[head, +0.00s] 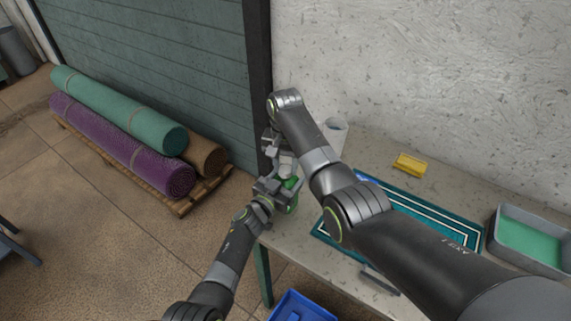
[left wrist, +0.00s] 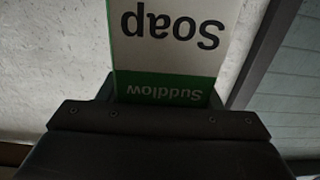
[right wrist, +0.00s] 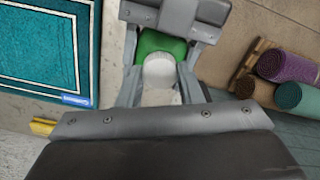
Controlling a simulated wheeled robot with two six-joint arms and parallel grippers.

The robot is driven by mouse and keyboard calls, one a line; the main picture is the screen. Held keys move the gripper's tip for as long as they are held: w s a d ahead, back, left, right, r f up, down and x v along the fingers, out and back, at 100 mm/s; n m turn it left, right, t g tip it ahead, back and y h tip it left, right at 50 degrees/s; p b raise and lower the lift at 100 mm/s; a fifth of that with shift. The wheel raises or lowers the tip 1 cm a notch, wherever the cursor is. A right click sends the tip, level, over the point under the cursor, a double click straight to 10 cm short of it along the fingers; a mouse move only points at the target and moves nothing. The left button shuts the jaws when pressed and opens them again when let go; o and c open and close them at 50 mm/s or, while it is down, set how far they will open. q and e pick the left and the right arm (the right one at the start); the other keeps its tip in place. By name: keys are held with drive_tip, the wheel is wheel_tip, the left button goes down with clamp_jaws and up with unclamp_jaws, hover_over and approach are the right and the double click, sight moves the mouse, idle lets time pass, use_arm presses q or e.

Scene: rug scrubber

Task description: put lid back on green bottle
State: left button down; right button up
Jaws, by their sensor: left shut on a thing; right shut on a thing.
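The green bottle (head: 292,196) is at the near left corner of the table, mostly hidden by my grippers. My left gripper (head: 276,188) is shut on it. The left wrist view shows its green and white soap label (left wrist: 170,45) upside down, close up. My right gripper (head: 283,163) is just above the left one. In the right wrist view its fingers are shut on a pale, rounded lid (right wrist: 159,72). The bottle's green top (right wrist: 160,44) shows right beside the lid there. I cannot tell whether the lid is seated on the neck or just above it.
A teal rug (head: 465,238) lies on the table (head: 375,160), with a yellow brush (head: 410,165) behind it. A grey tray (head: 528,259) of green liquid stands at right, a white container (head: 336,132) at the back. A blue crate (head: 300,308) is below; rolled rugs (head: 120,112) lie at left.

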drive_tip(key=m, duration=1.4)
drive_tip(key=shift+m, duration=0.3)
drive_tip(key=m, duration=1.1)
drive_tip(key=o, duration=1)
wheel_tip(320, 180, up, 12)
